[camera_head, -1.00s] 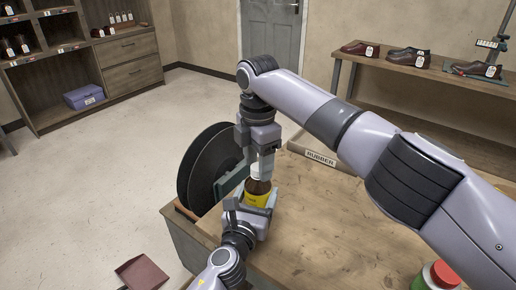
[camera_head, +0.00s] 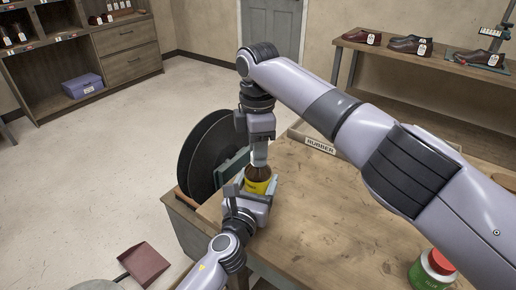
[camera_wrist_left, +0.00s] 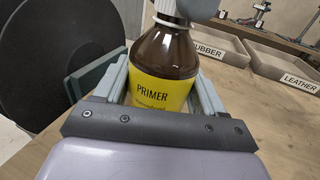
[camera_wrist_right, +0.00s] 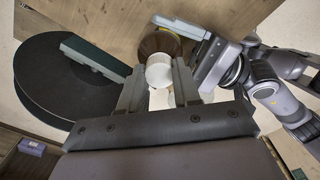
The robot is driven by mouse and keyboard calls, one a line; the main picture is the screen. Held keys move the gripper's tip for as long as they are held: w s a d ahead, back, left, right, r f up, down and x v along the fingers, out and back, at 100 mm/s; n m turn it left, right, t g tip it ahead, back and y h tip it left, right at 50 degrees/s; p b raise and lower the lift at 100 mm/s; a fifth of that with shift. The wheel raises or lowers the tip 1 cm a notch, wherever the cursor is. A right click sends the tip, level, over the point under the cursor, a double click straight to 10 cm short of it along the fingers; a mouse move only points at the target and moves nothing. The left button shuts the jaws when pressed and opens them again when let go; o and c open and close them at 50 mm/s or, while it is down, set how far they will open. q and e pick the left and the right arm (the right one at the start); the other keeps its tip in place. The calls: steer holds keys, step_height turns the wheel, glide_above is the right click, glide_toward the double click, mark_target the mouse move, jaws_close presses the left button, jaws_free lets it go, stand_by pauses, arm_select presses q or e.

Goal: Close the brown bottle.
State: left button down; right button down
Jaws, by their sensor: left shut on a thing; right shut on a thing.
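The brown bottle with a yellow PRIMER label (camera_wrist_left: 163,88) stands upright between the fingers of my left gripper (camera_head: 252,197), which is shut on it. It also shows in the head view (camera_head: 258,187). My right gripper (camera_head: 260,158) points down from above, right over the bottle's neck. It is shut on a white cap (camera_wrist_right: 159,72), seen between its fingers in the right wrist view. In the left wrist view the cap (camera_wrist_left: 165,6) is at the bottle's mouth, partly cut off by the top edge. I cannot tell whether it is seated.
Large black discs (camera_head: 208,155) stand at the table's left edge, close to the bottle. A RUBBER tray (camera_head: 320,145) lies behind on the wooden table (camera_head: 335,215). A green bottle with a red cap (camera_head: 432,270) stands at the front right. The table's middle is clear.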

steer(key=m, duration=1.5)
steer(key=shift+f, duration=0.1)
steer(key=m, duration=0.5)
steer(key=shift+m, duration=0.3)
steer(key=c, duration=0.7)
jaws_free()
step_height(320, 180, up, 8)
steer(key=shift+f, duration=0.2)
